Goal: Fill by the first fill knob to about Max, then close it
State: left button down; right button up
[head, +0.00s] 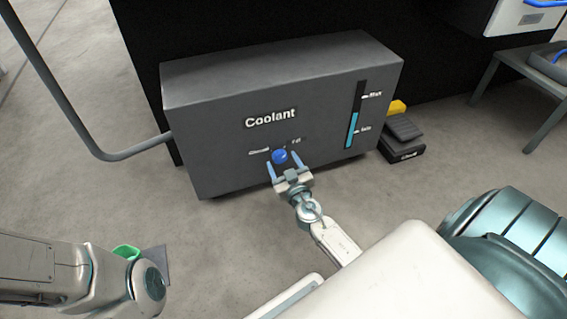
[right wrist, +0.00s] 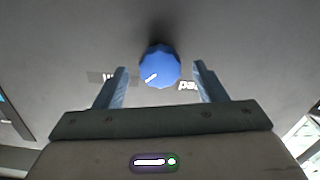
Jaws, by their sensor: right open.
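The dark grey Coolant box (head: 230,155) stands on the floor. Its blue fill knob (head: 280,156) sits low on the front, between the labels Closed and Fill. In the right wrist view, where the lettering is upside down, the white mark on the knob (right wrist: 160,66) points toward the Fill side. The gauge (head: 353,117) shows cyan fluid above the lower mark and below Max. My right gripper (head: 284,164) is open at the knob, with one finger on each side; the right wrist view shows gaps between knob and fingers (right wrist: 160,68). My left gripper is not visible.
A grey pipe (head: 125,155) runs into the box's left side. A black pedal with a yellow part (head: 404,131) lies on the floor to its right. A grey table (head: 535,85) stands at far right.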

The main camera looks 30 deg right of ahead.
jog(key=shift+c, duration=0.3)
jog(key=c, duration=0.9)
jog(key=shift+c, duration=0.2)
jog(key=shift+n, duration=0.3)
jog(key=shift+f+n+b, duration=0.1)
jog(key=shift+n+b, duration=0.35)
jog(key=shift+n, duration=0.45)
jog(key=n, duration=0.3)
jog(key=shift+b, duration=0.35)
jog(key=n, duration=0.6)
jog(key=shift+a, duration=0.1)
jog(key=n, duration=0.6)
jog(key=shift+n, duration=0.4)
